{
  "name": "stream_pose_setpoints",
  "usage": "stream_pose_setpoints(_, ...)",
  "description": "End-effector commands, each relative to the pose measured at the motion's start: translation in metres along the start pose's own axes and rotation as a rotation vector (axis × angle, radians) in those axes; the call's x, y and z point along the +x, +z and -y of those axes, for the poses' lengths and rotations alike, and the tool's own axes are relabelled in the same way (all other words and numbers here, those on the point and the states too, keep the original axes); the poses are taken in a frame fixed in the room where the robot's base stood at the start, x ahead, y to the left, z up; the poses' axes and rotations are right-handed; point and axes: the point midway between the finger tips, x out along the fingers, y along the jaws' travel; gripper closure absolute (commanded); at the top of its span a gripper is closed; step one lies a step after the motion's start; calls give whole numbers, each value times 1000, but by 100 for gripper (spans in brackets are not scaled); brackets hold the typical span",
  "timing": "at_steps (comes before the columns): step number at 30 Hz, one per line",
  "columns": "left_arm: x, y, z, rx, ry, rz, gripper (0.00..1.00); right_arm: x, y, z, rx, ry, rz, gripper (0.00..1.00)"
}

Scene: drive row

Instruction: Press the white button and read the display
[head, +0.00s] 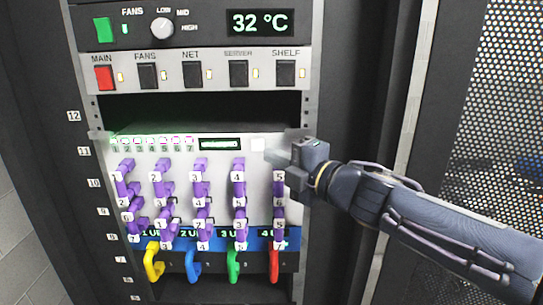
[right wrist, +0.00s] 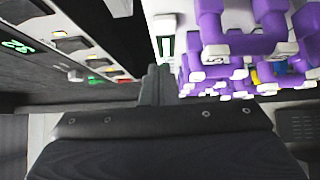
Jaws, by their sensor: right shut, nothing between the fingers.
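The display shows pale characters too small to read. My right gripper (head: 272,156) is shut and empty, with its tips just below and right of the button. I cannot tell whether they touch it. In the right wrist view the shut fingers (right wrist: 155,85) point toward the panel. My left gripper is not in view.
Coloured handles, such as a red one (head: 274,265), sit beneath. Above are a dark gap, a row of switches (head: 191,74) and a 32 °C readout (head: 260,22). A perforated door (head: 500,90) stands at the right.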

Motion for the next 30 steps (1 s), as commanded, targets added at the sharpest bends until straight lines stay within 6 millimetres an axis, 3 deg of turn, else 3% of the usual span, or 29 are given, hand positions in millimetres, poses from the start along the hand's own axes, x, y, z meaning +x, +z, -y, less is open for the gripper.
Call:
stream_pose_setpoints(6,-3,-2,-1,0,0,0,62,-42,0,0,1,-1,1,100)
stream_pose_setpoints(12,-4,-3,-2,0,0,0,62,-69,0,0,1,-3,-1,100)
stream_pose_setpoints(30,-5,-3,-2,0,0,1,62,-76,-1,1,0,-4,-3,100)
